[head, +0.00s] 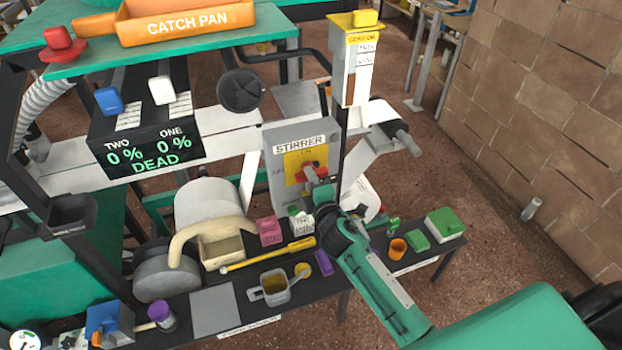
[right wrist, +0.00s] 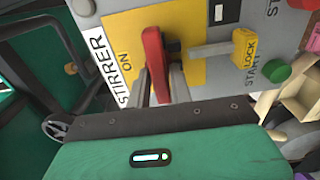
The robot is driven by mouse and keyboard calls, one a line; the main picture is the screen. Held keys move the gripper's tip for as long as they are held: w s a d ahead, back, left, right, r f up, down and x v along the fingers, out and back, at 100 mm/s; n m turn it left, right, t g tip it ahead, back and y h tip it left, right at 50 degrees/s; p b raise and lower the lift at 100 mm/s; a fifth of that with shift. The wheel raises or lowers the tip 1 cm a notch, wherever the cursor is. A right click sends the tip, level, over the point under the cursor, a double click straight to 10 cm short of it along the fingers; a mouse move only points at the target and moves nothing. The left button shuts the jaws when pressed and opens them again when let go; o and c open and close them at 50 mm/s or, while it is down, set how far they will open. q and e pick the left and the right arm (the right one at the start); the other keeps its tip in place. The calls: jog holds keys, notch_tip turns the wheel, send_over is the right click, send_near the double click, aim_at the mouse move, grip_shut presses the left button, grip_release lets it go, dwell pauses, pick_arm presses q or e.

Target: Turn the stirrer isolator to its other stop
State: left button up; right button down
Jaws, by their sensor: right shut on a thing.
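The stirrer isolator is a grey box (head: 276,140) labelled STIRRER with a yellow plate (head: 293,160) on its face. ON is printed above the handle in the head view and a partly covered label lies to its left. The red handle (head: 303,176) lies roughly crosswise, level with that left label rather than toward ON. In the right wrist view, the red handle (right wrist: 154,55) sits between the fingers of my right gripper (right wrist: 160,85), which is shut on it. In the head view my right gripper (head: 318,188) hides part of the plate. My left gripper is out of view.
A yellow LOCK tab (right wrist: 245,48) and a green START button (right wrist: 276,70) sit beside the handle. Below is a black bench with a pink box (head: 269,231), a yellow rod (head: 265,254), an orange cup (head: 397,249) and green boxes (head: 445,223). A display reads DEAD (head: 150,155).

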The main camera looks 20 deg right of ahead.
dwell(0.5)
jog(key=c, duration=1.4)
grip_release()
jog(key=shift+o, duration=0.2)
jog(key=s+b, duration=0.3)
jog(key=s, duration=1)
jog(key=shift+s, duration=0.4)
